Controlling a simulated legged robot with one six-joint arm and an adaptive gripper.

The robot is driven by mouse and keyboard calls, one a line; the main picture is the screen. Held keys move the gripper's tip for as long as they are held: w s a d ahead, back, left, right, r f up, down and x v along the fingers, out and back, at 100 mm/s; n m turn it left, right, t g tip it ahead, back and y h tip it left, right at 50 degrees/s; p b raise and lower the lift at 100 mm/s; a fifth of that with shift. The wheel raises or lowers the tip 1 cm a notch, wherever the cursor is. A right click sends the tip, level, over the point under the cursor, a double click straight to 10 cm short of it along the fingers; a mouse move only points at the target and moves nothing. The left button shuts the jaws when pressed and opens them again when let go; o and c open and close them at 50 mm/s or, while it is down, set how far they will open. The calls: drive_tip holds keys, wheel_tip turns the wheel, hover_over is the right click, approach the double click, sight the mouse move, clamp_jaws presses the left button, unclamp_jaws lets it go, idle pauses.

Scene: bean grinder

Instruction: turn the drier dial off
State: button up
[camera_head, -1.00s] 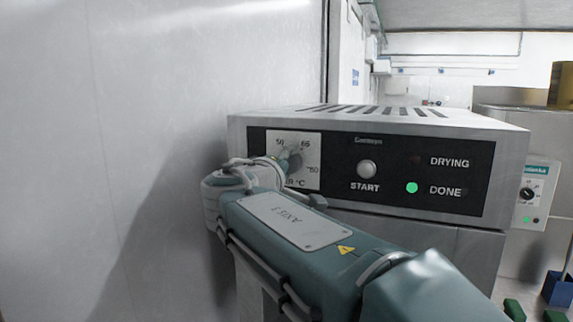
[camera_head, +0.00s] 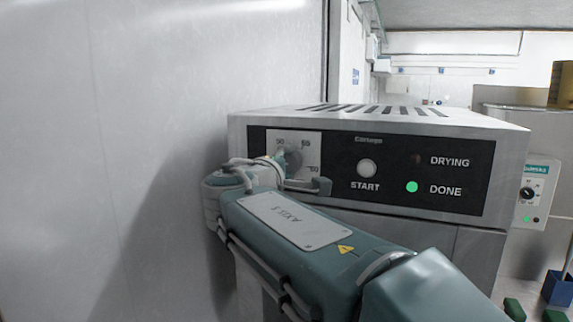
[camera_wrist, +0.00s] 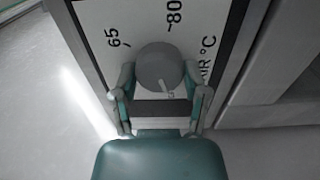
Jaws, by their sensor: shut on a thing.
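The drier dial (camera_wrist: 160,66) is a round grey knob on a white scale plate (camera_head: 309,147) at the left of the drier's black panel. In the wrist view my gripper (camera_wrist: 160,88) has one finger on each side of the knob and is shut on it. The knob's small pale mark points down in that view, slightly right, away from the printed 65 and 80. In the head view my gripper (camera_head: 291,168) covers the lower part of the dial, and the mark cannot be made out.
The START button (camera_head: 366,168) is right of the dial. The green DONE light (camera_head: 412,187) is lit and the DRYING light (camera_head: 416,160) is dark. A grey wall (camera_head: 150,120) stands close on the left. A second machine's control box (camera_head: 537,195) is farther right.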

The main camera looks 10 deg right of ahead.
drive_tip(key=shift+w+f, duration=0.1)
drive_tip(key=shift+f, duration=0.15)
drive_tip(key=o, duration=1.1)
drive_tip(key=shift+o, duration=0.2)
drive_tip(key=shift+r, duration=0.1)
drive_tip(key=v, duration=1.2)
